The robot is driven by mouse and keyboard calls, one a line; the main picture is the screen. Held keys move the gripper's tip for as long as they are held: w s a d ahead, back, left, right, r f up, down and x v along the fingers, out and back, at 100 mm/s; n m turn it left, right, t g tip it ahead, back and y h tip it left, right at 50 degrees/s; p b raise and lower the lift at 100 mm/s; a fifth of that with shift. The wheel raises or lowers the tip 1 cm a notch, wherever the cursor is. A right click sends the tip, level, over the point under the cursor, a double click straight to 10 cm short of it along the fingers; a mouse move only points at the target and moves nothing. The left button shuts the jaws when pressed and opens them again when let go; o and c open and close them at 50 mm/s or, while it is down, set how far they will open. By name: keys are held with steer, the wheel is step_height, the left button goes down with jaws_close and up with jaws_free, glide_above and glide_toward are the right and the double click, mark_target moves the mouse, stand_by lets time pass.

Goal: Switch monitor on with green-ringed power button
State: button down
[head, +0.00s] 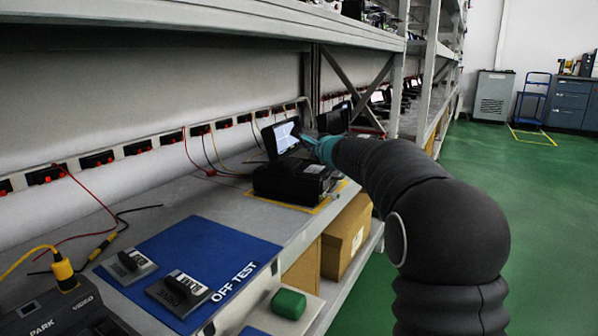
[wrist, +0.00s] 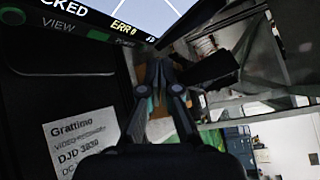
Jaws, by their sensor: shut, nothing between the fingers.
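The monitor (head: 283,137) stands tilted up on a black unit on the bench in the head view, and its screen is lit. In the wrist view the lit screen (wrist: 150,12) shows cut-off text ending in "CKED" and "ERR 0". My gripper (head: 316,146) is at the right edge of the monitor in the head view. In the wrist view my gripper (wrist: 160,72) is shut and empty, right of the button. I cannot tell whether it touches the monitor.
The black unit (head: 290,182) sits inside a yellow outline. A blue "OFF TEST" mat (head: 215,250) with two dark devices lies nearer. Red and black cables cross the bench at left. A cardboard box (head: 347,235) is on the shelf below. The green floor at right is open.

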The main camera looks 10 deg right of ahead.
steer(key=shift+s+d+r, duration=0.3)
steer(key=shift+s+d, duration=0.2)
steer(key=shift+d, duration=0.3)
steer(key=shift+s+d+r, duration=0.35)
steer(key=shift+s+d, duration=0.1)
steer(key=shift+d, duration=0.4)
steer(key=shift+s+d+r, duration=0.3)
steer(key=shift+s+d, duration=0.2)
steer(key=shift+d, duration=0.3)
